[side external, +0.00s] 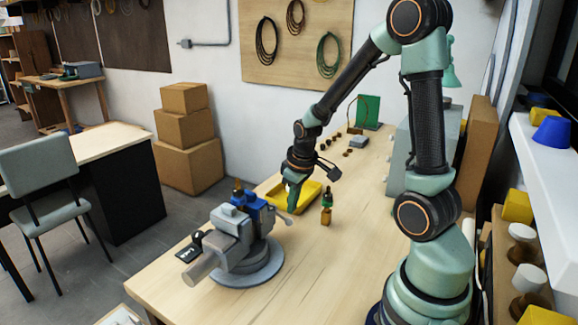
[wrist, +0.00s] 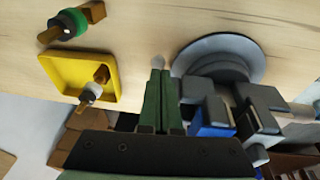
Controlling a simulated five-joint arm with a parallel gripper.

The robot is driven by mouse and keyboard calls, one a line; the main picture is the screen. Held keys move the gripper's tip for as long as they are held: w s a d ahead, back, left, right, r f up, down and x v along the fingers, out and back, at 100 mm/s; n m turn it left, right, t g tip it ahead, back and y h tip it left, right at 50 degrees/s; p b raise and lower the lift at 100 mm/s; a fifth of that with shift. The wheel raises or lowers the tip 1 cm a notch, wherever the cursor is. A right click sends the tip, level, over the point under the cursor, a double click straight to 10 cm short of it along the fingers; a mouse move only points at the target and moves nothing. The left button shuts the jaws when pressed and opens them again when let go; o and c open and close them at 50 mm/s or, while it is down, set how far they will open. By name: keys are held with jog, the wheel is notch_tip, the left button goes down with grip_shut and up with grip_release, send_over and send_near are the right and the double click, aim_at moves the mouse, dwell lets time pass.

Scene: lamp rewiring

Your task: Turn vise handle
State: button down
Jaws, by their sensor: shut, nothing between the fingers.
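The grey vise (side external: 232,238) stands on a round grey base (side external: 250,272) near the front of the workbench, with blue jaw parts at its top. Its handle (side external: 286,219), a short grey lever, sticks out on the right side. In the wrist view the vise (wrist: 235,105) is to the right of the fingers. My gripper (side external: 292,203) points down just above the handle; it also shows in the wrist view (wrist: 159,72), with both green fingers together and nothing between them. A pale round end (wrist: 158,61) shows right at the fingertips. I cannot tell whether they touch it.
A yellow tray (side external: 309,197) lies behind the gripper, with a small part (wrist: 90,91) in it. A green-and-black part on a brown block (side external: 327,208) stands to the right. A black flat piece (side external: 188,252) is left of the vise. The front right bench is clear.

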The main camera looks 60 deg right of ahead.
jog(key=s+r, duration=0.5)
jog(key=r, duration=0.4)
jog(key=shift+a+r, duration=0.35)
jog(key=shift+a, duration=0.05)
jog(key=a+r+t+y, duration=0.1)
jog(key=a+r+t, duration=0.2)
jog(key=a, duration=1.1)
notch_tip(320, 180, up, 3)
jog(key=shift+s+f, duration=0.15)
jog(key=shift+s, duration=0.15)
